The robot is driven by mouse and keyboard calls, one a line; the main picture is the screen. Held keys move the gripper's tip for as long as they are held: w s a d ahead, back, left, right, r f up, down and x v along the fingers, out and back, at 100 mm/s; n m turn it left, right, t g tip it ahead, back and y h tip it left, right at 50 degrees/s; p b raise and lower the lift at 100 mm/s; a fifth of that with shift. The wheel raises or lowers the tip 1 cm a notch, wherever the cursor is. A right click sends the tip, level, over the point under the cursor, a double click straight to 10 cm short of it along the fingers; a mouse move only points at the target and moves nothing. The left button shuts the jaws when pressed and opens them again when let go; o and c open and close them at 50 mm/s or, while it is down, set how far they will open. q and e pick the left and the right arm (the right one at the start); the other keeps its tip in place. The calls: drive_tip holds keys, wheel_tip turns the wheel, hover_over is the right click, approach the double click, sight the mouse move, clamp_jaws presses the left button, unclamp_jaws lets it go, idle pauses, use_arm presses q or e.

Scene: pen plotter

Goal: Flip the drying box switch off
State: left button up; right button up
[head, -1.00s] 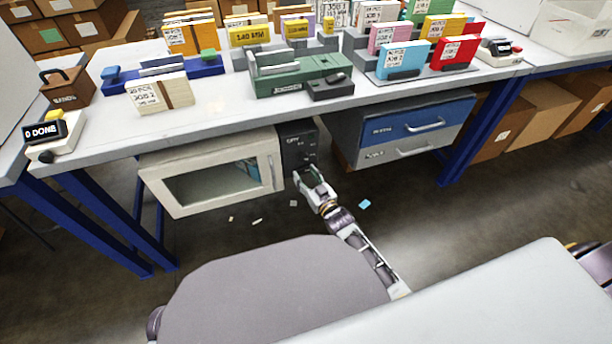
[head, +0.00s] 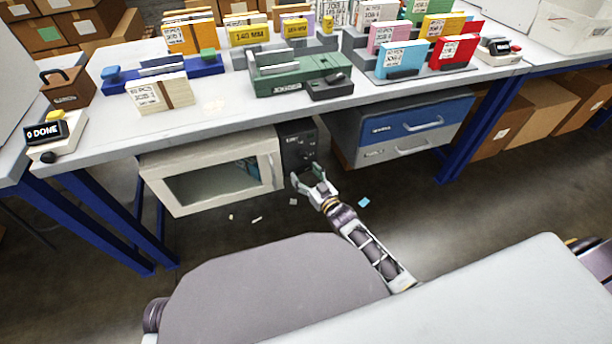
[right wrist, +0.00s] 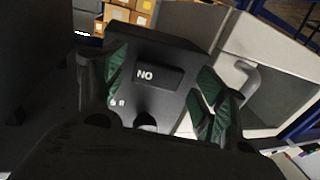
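The drying box (head: 158,170) hangs under the table, cream with a windowed door (head: 215,182) and a dark control panel (head: 298,142) at its right end. My right gripper (head: 306,174) is open in front of the panel's lower part. In the right wrist view, its green-padded fingers (right wrist: 160,84) stand apart on either side of the panel face (right wrist: 186,62). My left gripper is out of view.
A blue and grey drawer unit (head: 400,132) hangs right of the panel, with a gap between. The table (head: 215,118) overhangs the panel. Blue table legs (head: 110,222) stand at the left. Small scraps lie on the floor, which is otherwise clear below the box.

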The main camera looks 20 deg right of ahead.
drive_tip(key=shift+s, duration=0.1)
drive_tip(key=v, duration=1.1)
drive_tip(key=shift+s, duration=0.4)
idle(0.4)
drive_tip(key=shift+d, duration=0.15)
idle(0.5)
